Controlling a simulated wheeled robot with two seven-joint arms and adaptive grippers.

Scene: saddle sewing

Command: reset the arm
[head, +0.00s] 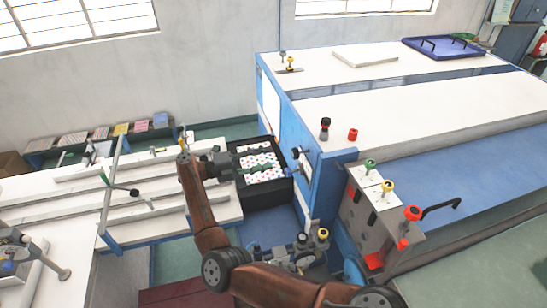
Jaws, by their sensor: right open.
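My right arm (204,205) comes in from the bottom, bends at the elbow and reaches up, then its wrist turns to the right. My right gripper (272,162) is open, with its fingers pointing right. It is over a black bin (283,195) that holds a white sheet with coloured dots (262,174). From this view I cannot tell how high the fingers are above the sheet. Nothing shows clearly between them. My left gripper is not in view.
A large blue-sided machine with a white top (400,105) stands close on the right. Its control panel (375,205) carries coloured knobs. A white slatted table (150,210) lies left of the arm. A blue tray (443,47) sits at the back right. Green floor (185,262) shows between.

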